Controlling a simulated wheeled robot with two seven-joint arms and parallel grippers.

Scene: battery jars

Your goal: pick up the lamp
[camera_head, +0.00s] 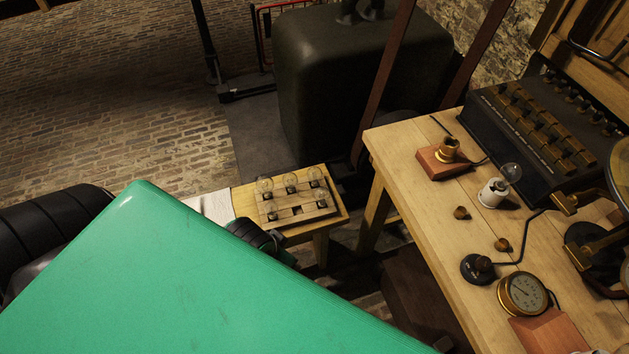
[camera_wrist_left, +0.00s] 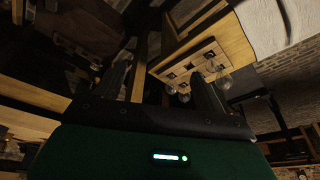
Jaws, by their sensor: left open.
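Three clear glass lamps stand in a row on a small wooden board in the head view: a left lamp (camera_head: 264,186), a middle lamp (camera_head: 290,181) and a right lamp (camera_head: 315,175). The board (camera_head: 296,213) lies on a small wooden stand (camera_head: 243,201). Another glass lamp (camera_head: 511,172) sits in a white holder on the workbench. In the left wrist view, my left gripper (camera_wrist_left: 162,90) is open, with nothing seen between its fingers. Glass lamps (camera_wrist_left: 223,86) on the board show beside its right finger. My green arm cover hides most of this gripper in the head view. My right gripper is not seen.
The workbench (camera_head: 410,150) at the right holds a wooden block with a brass socket (camera_head: 447,150), a black switch box (camera_head: 530,135) and a round gauge (camera_head: 522,293). A white cloth (camera_head: 212,206) lies at the stand's left end. A gap separates stand and workbench.

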